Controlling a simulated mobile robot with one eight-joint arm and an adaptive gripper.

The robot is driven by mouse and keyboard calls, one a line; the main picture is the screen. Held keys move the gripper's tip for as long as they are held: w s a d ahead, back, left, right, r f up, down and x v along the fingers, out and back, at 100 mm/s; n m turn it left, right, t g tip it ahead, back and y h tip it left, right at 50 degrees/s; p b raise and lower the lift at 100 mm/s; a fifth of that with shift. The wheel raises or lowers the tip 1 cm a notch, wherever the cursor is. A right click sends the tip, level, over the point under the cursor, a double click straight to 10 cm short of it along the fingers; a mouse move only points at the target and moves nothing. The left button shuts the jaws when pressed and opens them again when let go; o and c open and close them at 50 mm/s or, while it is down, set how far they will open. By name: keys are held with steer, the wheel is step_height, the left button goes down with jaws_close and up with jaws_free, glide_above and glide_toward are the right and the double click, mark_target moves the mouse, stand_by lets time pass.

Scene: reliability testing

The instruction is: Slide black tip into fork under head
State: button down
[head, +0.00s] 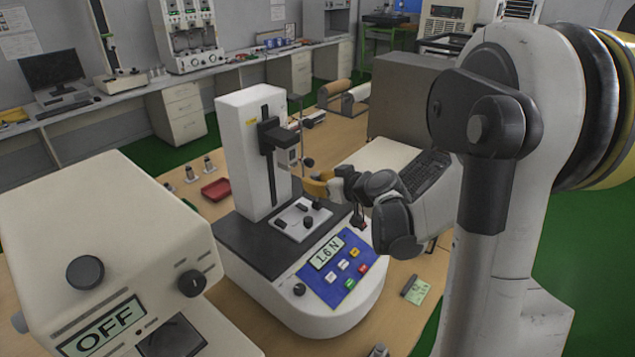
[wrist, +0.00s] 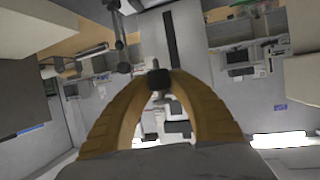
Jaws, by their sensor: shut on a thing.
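The white force tester (head: 250,150) stands mid-table, and its display reads 1.6 N. Its grey and black head (head: 283,140) sits on the column's slide rail, above a plate with black knobs (head: 302,220). My gripper (head: 312,187) reaches in from the right, just below and right of the head. In the wrist view my yellow fingers (wrist: 159,82) curve together and are shut on a small part with a round black tip (wrist: 159,79) and grey metal behind it. I cannot make out the fork under the head, nor whether the tip touches it.
A white device reading OFF (head: 110,260) fills the left foreground. A red tray (head: 216,189) and small metal pieces (head: 190,173) lie left of the tester. A black keyboard (head: 425,172) is behind my wrist. A small green-and-grey item (head: 416,290) lies at the right.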

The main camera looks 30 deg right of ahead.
steer(key=shift+w+a+f, duration=0.1)
steer(key=shift+w+a, duration=0.2)
steer(key=shift+w, duration=0.35)
steer(key=shift+w+a+r, duration=0.1)
steer(key=shift+w+a, duration=0.15)
steer(key=shift+w, duration=0.45)
steer(key=shift+w+a+f, duration=0.1)
steer(key=shift+w+a, duration=0.2)
steer(key=shift+w, duration=0.35)
steer(key=shift+w, duration=0.15)
steer(key=shift+w+a, duration=0.25)
steer(key=shift+w, duration=0.25)
steer(key=shift+w+a, duration=0.15)
steer(key=shift+w, duration=0.35)
steer(key=shift+s+d+b, duration=0.2)
steer(key=shift+s+b, duration=0.15)
steer(key=shift+s, duration=0.2)
steer(key=shift+s+d+f, duration=0.2)
steer(key=shift+s+d, duration=0.05)
steer(key=shift+s, duration=0.2)
